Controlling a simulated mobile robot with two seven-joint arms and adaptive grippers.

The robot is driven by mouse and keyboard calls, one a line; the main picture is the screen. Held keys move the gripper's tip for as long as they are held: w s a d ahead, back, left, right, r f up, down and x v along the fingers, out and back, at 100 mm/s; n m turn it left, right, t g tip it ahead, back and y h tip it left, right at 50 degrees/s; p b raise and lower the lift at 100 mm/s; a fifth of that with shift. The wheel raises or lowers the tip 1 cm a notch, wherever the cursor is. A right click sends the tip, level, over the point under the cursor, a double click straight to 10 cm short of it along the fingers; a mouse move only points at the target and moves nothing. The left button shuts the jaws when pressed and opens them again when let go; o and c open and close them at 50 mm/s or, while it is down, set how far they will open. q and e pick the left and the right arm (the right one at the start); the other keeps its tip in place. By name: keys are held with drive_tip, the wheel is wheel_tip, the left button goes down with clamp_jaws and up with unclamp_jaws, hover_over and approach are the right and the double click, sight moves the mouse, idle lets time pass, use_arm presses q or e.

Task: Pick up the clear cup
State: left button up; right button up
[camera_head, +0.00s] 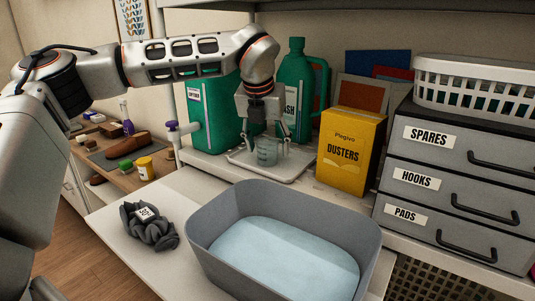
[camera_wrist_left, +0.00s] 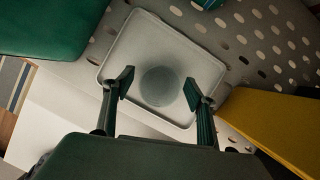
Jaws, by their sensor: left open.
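The clear cup (camera_head: 267,152) stands on a pale tray (camera_head: 290,170) on the shelf, in front of the green bottles. In the left wrist view the cup (camera_wrist_left: 160,86) shows from above as a faint round shape on the tray (camera_wrist_left: 150,30). My left gripper (camera_head: 266,136) points down over the cup. In the left wrist view its two fingers (camera_wrist_left: 160,88) are spread, one on each side of the cup, with gaps that look clear. I cannot tell how far down the fingers reach beside the cup. My right gripper is in neither view.
A green jug (camera_head: 205,115) and a green bottle (camera_head: 296,75) stand behind the tray. A yellow dusters box (camera_head: 350,150) is close on the right, beside labelled drawers (camera_head: 440,190). In front are a grey tub (camera_head: 220,262) holding pale blue liquid and a dark bundle (camera_head: 150,227).

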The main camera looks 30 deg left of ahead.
use_arm(q)
drive_tip(key=c, duration=0.9)
drive_tip(key=shift+r, duration=0.15)
